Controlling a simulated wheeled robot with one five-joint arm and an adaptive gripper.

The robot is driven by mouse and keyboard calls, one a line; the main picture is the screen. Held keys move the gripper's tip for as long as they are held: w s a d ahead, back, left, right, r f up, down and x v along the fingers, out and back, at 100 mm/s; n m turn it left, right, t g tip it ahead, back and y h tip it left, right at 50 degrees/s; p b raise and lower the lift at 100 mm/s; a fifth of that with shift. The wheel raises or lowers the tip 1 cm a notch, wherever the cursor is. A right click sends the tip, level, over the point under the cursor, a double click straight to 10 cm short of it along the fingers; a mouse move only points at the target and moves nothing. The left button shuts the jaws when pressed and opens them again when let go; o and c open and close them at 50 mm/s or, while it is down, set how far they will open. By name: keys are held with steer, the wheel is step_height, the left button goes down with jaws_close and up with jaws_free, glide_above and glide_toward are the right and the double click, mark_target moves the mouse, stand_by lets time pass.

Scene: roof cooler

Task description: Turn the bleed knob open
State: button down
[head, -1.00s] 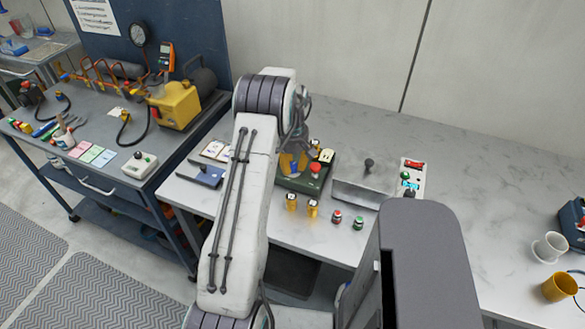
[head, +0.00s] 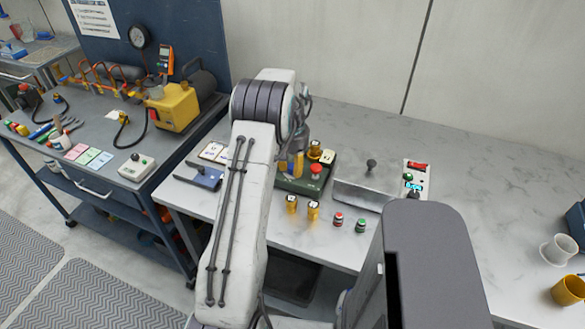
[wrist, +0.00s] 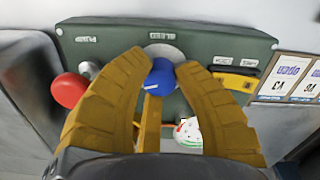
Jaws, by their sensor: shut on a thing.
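The bleed knob (wrist: 161,75) is blue with a white line on it. It sits under the BLEED label on a dark green box (wrist: 105,38). My gripper (wrist: 162,68) is shut on this knob, a finger on each side. In the head view the green box (head: 287,186) stands on the grey bench, and my gripper (head: 294,166) is down over it; the blue knob is not clearly seen there. The white line shows near the left finger and points left.
A red knob (wrist: 69,90) stands left of my fingers near the PUMP label. A yellow part (wrist: 236,82) lies right of them. Small yellow pieces (head: 313,210) stand in front.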

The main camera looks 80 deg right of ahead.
mark_target(293, 166)
steer(key=shift+a+f+m, duration=0.1)
steer(key=shift+f+m, duration=0.05)
steer(key=shift+m, duration=1.25)
steer(key=c, duration=0.9)
jaws_free()
step_height(293, 166, up, 12)
stand_by(0.4)
